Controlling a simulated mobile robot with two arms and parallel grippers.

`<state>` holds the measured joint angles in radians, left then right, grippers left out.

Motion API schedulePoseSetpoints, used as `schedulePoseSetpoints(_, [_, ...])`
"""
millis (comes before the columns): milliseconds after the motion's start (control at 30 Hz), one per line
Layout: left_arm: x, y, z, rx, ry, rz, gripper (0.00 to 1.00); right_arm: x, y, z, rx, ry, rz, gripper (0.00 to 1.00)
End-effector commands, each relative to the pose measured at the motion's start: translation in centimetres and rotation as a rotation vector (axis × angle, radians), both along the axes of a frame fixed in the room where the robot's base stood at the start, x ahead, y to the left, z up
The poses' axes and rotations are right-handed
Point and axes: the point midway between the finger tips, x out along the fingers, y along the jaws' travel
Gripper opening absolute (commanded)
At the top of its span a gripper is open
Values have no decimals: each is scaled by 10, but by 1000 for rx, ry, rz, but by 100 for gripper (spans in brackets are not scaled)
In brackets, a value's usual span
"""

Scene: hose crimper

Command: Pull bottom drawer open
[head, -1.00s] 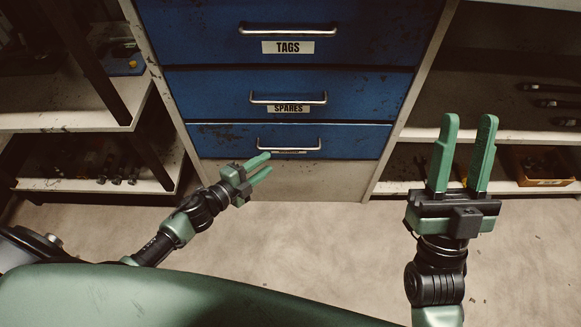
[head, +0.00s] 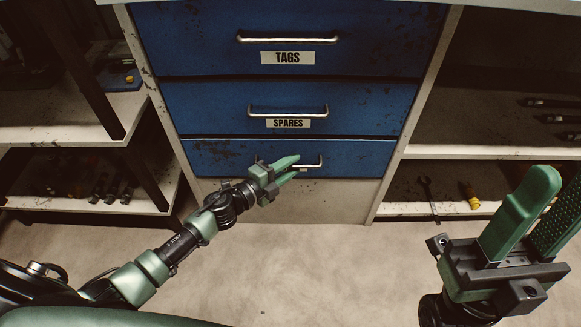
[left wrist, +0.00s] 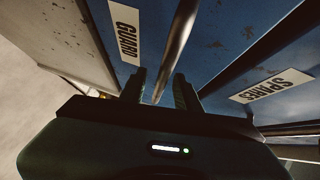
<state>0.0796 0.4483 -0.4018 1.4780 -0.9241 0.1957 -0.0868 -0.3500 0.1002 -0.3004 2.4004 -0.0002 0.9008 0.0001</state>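The bottom drawer (head: 225,158) is the lowest blue front of the cabinet and looks flush with it. Its metal bar handle (head: 318,162) is partly hidden by my left gripper (head: 298,166). In the left wrist view the drawer carries a GUARD label (left wrist: 125,32), and its handle (left wrist: 178,45) runs down toward the gap between the left fingers (left wrist: 163,88). These fingers are apart, one on each side of the bar; contact is not clear. My right gripper (head: 558,190) is open and empty at the lower right, away from the drawers.
Above are the SPARES drawer (head: 200,105) and the TAGS drawer (head: 200,40), both with bar handles. Open shelves with tools stand on the left (head: 70,135) and right (head: 455,152). The floor (head: 310,260) before the cabinet is clear.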

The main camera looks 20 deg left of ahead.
Motion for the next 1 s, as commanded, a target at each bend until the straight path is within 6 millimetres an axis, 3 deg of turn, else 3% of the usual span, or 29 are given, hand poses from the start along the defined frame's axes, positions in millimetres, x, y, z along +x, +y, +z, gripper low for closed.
schedulePoseSetpoints(167, [0, 0, 0, 0, 0, 0, 32, 0, 0, 0, 0, 1, 0, 36])
schedulePoseSetpoints(267, [0, 0, 0, 0, 0, 0, 5, 0, 0, 0, 0, 1, 0, 36])
schedulePoseSetpoints(300, [0, 0, 0, 0, 0, 0, 0, 0, 0, 0, 0, 1, 0, 36])
schedulePoseSetpoints(1000, [-1, 0, -1, 0, 1, 0, 0, 0, 0, 0, -1, 2, 0, 36])
